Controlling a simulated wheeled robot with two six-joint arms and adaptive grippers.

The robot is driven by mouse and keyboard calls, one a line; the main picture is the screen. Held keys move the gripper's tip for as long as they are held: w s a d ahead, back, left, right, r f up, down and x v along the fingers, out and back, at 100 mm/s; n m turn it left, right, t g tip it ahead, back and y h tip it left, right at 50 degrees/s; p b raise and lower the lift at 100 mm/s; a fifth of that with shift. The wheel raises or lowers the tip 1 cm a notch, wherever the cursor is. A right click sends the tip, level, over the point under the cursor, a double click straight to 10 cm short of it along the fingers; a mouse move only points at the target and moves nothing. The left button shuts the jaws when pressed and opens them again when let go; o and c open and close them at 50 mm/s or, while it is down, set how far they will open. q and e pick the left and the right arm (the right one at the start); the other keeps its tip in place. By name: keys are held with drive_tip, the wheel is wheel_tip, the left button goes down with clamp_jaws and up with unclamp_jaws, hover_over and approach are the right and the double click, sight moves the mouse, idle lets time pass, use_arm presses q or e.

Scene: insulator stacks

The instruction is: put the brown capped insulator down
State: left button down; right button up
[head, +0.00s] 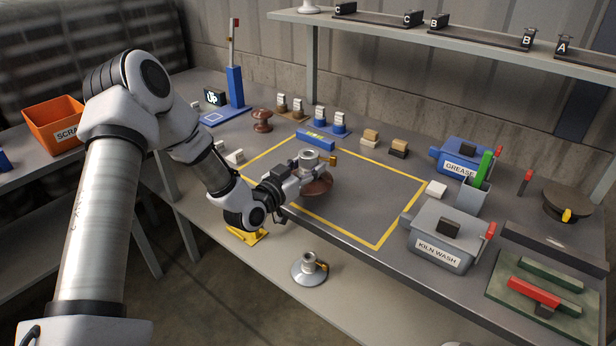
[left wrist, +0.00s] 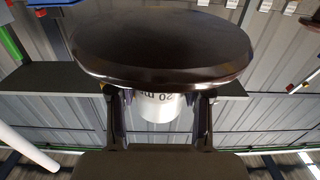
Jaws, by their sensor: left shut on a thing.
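The brown capped insulator (head: 319,187) has a glossy brown disc and a grey metal cap (head: 309,157) on top. It is upright over the yellow-outlined area of the bench. My left gripper (head: 304,172) comes in from the left and is shut on the cap. In the left wrist view the brown disc (left wrist: 160,45) fills the upper middle, and the printed cap (left wrist: 158,105) is between the two fingers (left wrist: 160,118). I cannot tell whether the disc touches the bench. My right gripper is not in view.
A yellow outline (head: 402,213) frames mostly clear bench. A blue level (head: 315,139) lies at its back edge. A dark brown insulator (head: 262,121) stands behind left. Grease (head: 462,157) and kiln wash (head: 440,238) boxes stand right. A grey insulator (head: 309,270) sits on the lower shelf.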

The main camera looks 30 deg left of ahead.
use_arm(q)
wheel_tip(320, 180, down, 3)
drive_tip(key=shift+f, duration=0.1)
drive_tip(key=shift+s, duration=0.1)
drive_tip(key=c, duration=0.9)
unclamp_jaws()
drive_tip(key=shift+f, duration=0.15)
drive_tip(key=o, duration=0.4)
drive_tip(key=shift+d, duration=0.1)
